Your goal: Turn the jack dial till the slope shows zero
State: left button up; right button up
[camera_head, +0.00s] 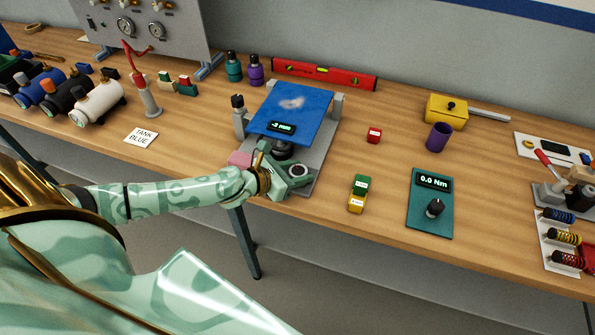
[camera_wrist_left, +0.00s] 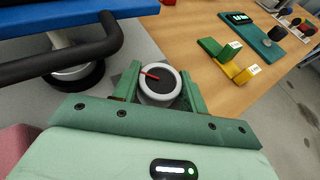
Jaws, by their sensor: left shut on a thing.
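The jack dial (camera_wrist_left: 158,91) is a round dark knob with a pale rim and a red pointer line. It sits at the front of the grey jack base (camera_head: 313,163), and its top also shows in the head view (camera_head: 298,170). My left gripper (camera_head: 290,175) is shut on it, with a green finger on each side in the left wrist view (camera_wrist_left: 160,88). A blue plate (camera_head: 306,102) stands above the base. The small black slope display (camera_head: 282,127) on it shows a negative number, too small to read surely. My right gripper is out of view.
A pink block (camera_head: 239,159) lies just left of my gripper. Green and yellow blocks (camera_head: 357,197), a red block (camera_head: 374,135) and a teal torque meter (camera_head: 430,215) stand to the right. A red level (camera_head: 325,74) lies behind. Wood between them is clear.

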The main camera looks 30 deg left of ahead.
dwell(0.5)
pick_arm(q)
jog(key=o, duration=1)
jog(key=p+v, duration=0.2)
jog(key=v, duration=1.4)
jog(key=shift+a+p, duration=0.3)
jog(key=shift+a, duration=0.05)
